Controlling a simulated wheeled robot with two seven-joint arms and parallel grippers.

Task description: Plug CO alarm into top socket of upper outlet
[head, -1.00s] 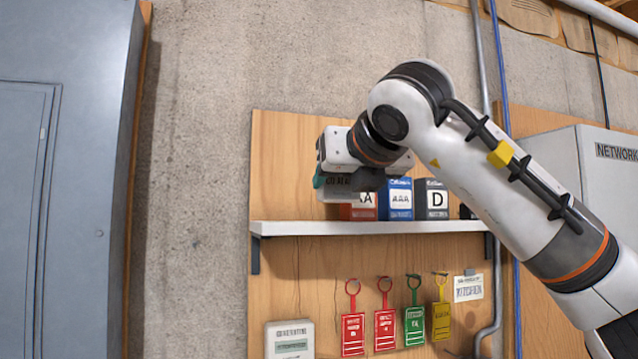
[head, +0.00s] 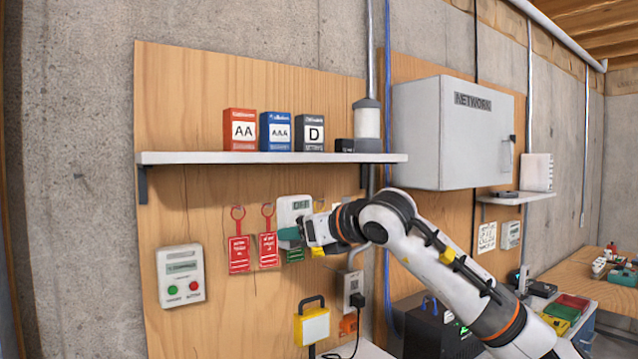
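The CO alarm (head: 294,207) is a white box with a small display. It is at my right gripper (head: 289,236), whose teal fingertips close on its lower part, in front of the hanging tags. A pale outlet plate (head: 353,283) is on the wood panel to the lower right of the gripper, apart from the alarm. A black plug (head: 357,301) with a cord is at its lower part, and its upper part shows dark marks too small to read. I cannot make out a second outlet. My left gripper is not in view.
A white shelf (head: 270,157) with battery boxes (head: 280,132) is above the arm. Red tags (head: 239,250) hang beside the gripper. A white control box (head: 181,275) is at left. A yellow lamp (head: 312,325) stands below the outlet's left. A grey network cabinet (head: 455,130) is at right.

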